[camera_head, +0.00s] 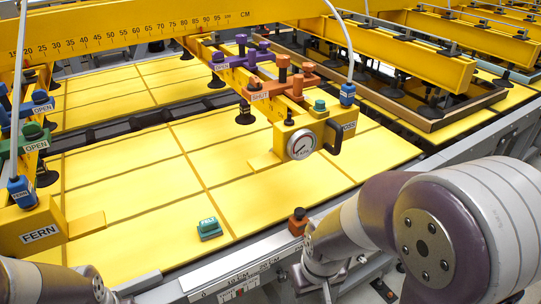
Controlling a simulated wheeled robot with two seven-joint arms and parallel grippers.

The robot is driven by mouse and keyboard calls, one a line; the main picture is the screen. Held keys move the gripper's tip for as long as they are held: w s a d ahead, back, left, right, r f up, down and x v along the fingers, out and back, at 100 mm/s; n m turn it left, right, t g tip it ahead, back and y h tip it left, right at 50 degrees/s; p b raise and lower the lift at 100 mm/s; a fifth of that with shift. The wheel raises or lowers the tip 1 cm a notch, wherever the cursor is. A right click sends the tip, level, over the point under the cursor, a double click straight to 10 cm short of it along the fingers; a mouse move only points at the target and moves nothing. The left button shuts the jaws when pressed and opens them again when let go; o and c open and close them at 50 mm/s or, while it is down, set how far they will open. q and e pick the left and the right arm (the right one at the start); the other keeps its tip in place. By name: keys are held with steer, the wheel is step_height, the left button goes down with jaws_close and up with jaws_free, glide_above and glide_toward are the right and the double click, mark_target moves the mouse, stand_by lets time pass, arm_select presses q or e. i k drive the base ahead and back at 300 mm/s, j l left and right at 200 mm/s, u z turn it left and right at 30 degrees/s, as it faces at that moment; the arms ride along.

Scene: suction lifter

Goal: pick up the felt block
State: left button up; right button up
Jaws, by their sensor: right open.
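A yellow beam with a gauge (302,144), valves and suction cups crosses above the panels. A metal rail (235,276) runs along the front. The panel around the felt block is clear.

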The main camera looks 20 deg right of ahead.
mark_target(208, 229)
steer(key=i+u, duration=0.2)
steer(key=u, duration=0.3)
steer(key=i+u, duration=0.2)
steer(key=u, duration=0.25)
